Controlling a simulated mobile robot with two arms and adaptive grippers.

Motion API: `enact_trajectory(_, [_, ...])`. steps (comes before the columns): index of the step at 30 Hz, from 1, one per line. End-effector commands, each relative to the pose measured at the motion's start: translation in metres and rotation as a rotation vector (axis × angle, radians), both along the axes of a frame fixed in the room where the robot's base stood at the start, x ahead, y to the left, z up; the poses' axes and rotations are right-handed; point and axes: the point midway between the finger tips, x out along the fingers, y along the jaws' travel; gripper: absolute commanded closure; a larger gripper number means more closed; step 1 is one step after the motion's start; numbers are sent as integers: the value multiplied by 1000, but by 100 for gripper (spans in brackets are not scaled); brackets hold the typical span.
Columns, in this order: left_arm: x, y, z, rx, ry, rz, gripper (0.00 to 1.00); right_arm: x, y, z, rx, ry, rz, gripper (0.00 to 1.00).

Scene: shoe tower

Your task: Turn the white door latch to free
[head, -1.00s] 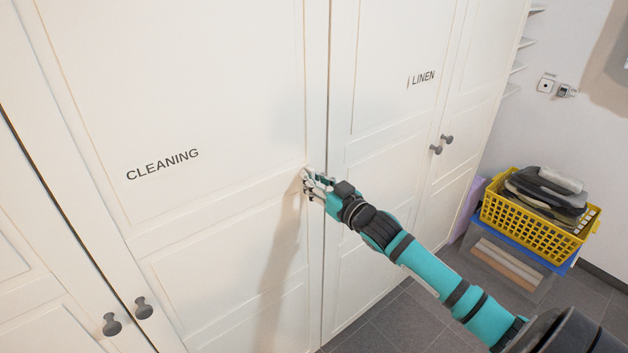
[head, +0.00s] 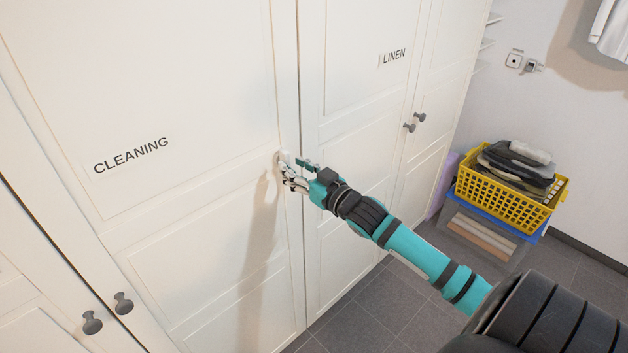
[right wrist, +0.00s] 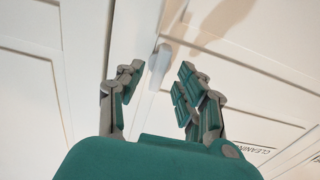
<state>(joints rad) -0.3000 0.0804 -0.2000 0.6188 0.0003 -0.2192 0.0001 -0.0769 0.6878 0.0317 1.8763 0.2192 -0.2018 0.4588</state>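The white door latch (head: 283,158) sits at the right edge of the cleaning cupboard door (head: 190,225), close to the seam with the linen door. It is small and partly hidden by my fingers in the head view. In the right wrist view the latch (right wrist: 160,62) is a pale, elongated handle just beyond the gap between my fingertips. My right gripper (head: 295,172) is open and close in front of the latch. Its spread fingers also show in the right wrist view (right wrist: 157,85). I cannot tell whether a finger touches the latch. My left gripper is not in view.
The linen door (head: 345,150) stands to the right. Dark knobs (head: 108,312) show at the lower left, and others (head: 414,122) on the linen side. A yellow basket (head: 508,203) sits on a storage box at the right. The tiled floor (head: 370,318) ahead is clear.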

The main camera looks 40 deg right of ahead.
Motion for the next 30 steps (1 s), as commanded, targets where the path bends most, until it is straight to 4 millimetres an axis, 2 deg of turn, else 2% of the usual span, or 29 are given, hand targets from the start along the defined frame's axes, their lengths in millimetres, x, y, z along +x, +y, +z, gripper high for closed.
enact_trajectory(6, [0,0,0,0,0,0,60,-47,-3,-3,1,6,1,63])
enact_trajectory(13, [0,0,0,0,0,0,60,-82,-6,-2,1,4,0,63])
enact_trajectory(18, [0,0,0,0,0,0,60,-93,-7,-1,0,3,0,63])
enact_trajectory(30, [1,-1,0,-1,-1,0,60,-94,-7,0,-1,1,0,63])
